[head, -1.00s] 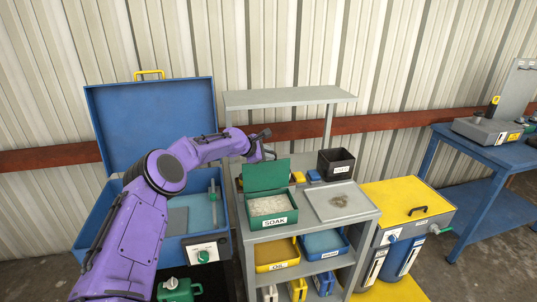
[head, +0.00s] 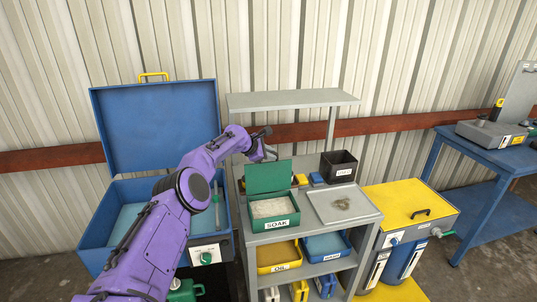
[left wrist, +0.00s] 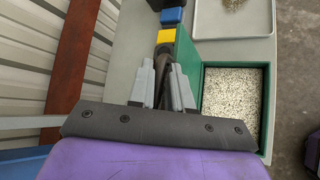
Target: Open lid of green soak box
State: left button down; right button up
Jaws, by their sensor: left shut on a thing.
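The green soak box (head: 274,222) sits on the grey cart, labelled SOAK and filled with pale granules. Its green lid (head: 267,177) stands upright at the box's back edge, leaving the top open. In the left wrist view the box (left wrist: 237,64) lies to the right and the lid (left wrist: 188,72) shows nearly edge-on. My left gripper (head: 269,154) is at the lid's rear side, near its top. It is shut; its grey fingers (left wrist: 165,70) close around a dark part beside the lid, seemingly its handle, mostly hidden. My right gripper is not in view.
A grey tray (head: 322,209), a black bin (head: 338,167) and small yellow and blue blocks (head: 316,179) share the cart top. A grey shelf (head: 290,100) overhangs the back. A blue open-lidded washer (head: 157,125) stands left, a yellow-topped cabinet (head: 395,203) right.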

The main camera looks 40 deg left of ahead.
pick_arm(q)
jog(key=c, duration=1.3)
grip_release()
jog(key=shift+d+f, duration=0.2)
jog(key=shift+f, duration=0.1)
jog(key=shift+c, duration=0.2)
jog(key=shift+o, duration=0.7)
jog(key=shift+w, duration=0.2)
jog(key=shift+s+a+r, duration=0.35)
jog(key=shift+s+r, duration=0.1)
jog(key=b+v, duration=0.2)
jog(key=v, duration=0.7)
jog(key=shift+r, duration=0.2)
jog(key=shift+s+d, duration=0.1)
jog(key=shift+s, duration=0.05)
